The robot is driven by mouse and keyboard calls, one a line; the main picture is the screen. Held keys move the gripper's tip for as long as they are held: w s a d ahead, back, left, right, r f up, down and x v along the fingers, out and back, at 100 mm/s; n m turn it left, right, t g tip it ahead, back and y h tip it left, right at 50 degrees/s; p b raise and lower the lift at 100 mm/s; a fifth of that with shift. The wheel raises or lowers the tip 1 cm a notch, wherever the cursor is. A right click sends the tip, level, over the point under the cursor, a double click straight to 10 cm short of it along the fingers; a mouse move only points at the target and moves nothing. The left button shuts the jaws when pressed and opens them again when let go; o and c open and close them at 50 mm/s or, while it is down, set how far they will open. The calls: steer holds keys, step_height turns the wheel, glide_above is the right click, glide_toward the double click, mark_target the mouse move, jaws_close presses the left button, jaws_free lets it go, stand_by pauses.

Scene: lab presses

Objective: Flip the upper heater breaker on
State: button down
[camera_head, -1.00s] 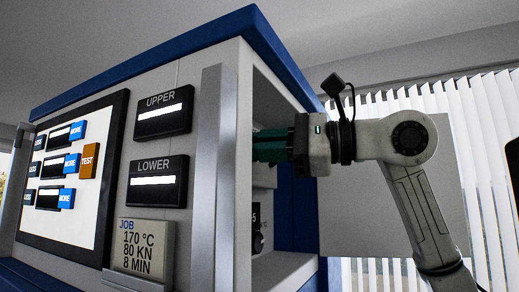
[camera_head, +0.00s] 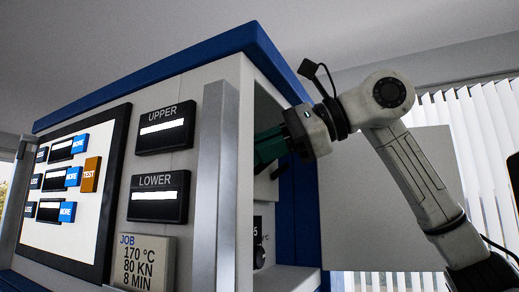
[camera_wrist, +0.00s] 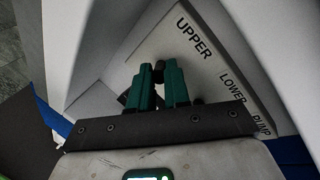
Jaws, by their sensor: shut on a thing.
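The breaker panel (camera_wrist: 228,62) is a pale plate inside the press cabinet, with black labels UPPER, LOWER and PUMP. My gripper (camera_wrist: 158,68) has its green fingers closed beside the UPPER label, shut on a small dark lever, the upper heater breaker (camera_wrist: 159,65). The fingers hide most of the lever, so I cannot tell its position. In the head view my gripper (camera_head: 262,150) reaches into the cabinet's open side, tilted down to the left. The panel is hidden there.
The cabinet's grey upright post (camera_head: 215,190) stands left of the fingers. An open pale door (camera_head: 385,210) is behind my arm. The front has UPPER and LOWER displays (camera_head: 158,196), a JOB card (camera_head: 146,262) and a touch screen (camera_head: 65,200).

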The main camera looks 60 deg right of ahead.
steer(key=c, duration=1.4)
jaws_free()
steer(key=shift+w, duration=0.1)
steer(key=b+v, duration=0.2)
steer(key=v, duration=0.9)
steer(key=shift+o, duration=0.4)
